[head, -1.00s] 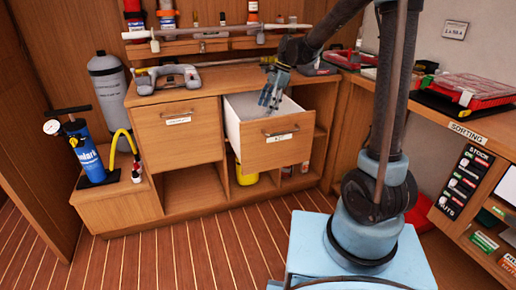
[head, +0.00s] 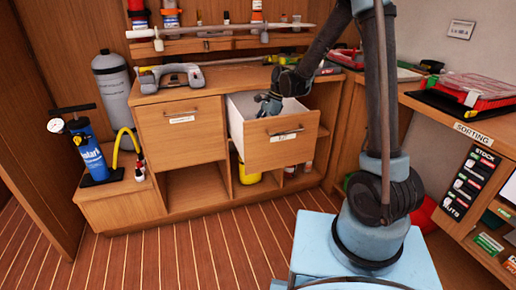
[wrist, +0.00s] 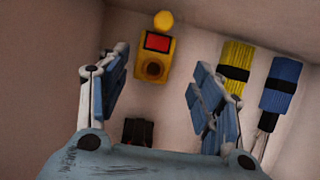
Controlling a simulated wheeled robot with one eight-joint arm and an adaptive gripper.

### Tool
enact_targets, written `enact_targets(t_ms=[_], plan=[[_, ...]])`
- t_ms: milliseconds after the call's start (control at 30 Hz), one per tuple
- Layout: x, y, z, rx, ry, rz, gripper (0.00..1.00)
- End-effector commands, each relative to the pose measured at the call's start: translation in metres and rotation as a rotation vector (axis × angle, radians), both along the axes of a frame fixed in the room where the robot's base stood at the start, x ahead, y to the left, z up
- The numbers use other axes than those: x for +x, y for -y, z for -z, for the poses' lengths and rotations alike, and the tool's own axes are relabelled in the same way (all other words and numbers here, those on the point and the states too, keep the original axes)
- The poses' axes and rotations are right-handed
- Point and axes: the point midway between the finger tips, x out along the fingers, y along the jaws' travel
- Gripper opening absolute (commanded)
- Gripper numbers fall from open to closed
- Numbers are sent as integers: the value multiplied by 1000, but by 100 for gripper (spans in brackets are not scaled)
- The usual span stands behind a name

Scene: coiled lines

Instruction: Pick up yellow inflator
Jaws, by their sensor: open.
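The yellow item that best fits the inflator (wrist: 154,55), a yellow body with a red panel and a round end, lies on the light drawer floor in the wrist view. It is ahead of my gripper (wrist: 155,84), between the lines of the two spread fingers, nearer the left one. My gripper is open and holds nothing. In the head view my gripper (head: 268,104) is at the open drawer (head: 281,147), its fingers at the drawer's mouth. The inflator is hidden there by the drawer front.
A yellow banded bundle (wrist: 236,68) and a blue banded bundle (wrist: 281,84) lie to the right in the drawer. A small dark object (wrist: 138,131) is below the inflator. Drawer walls stand close around. A grey tool (head: 172,76) rests on the cabinet top.

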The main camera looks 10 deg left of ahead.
Motion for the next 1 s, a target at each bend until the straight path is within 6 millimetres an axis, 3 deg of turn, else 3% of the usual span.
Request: enact_targets(t_ms=[400, 733, 767, 900, 1000], plan=[[-16, -15, 41, 0, 0, -1, 60], [-18, -16, 46, 0, 0, 0, 60], [-18, -16, 46, 0, 0, 0, 58], [-18, -16, 46, 0, 0, 0, 26], [-18, -16, 46, 0, 0, 0, 8]])
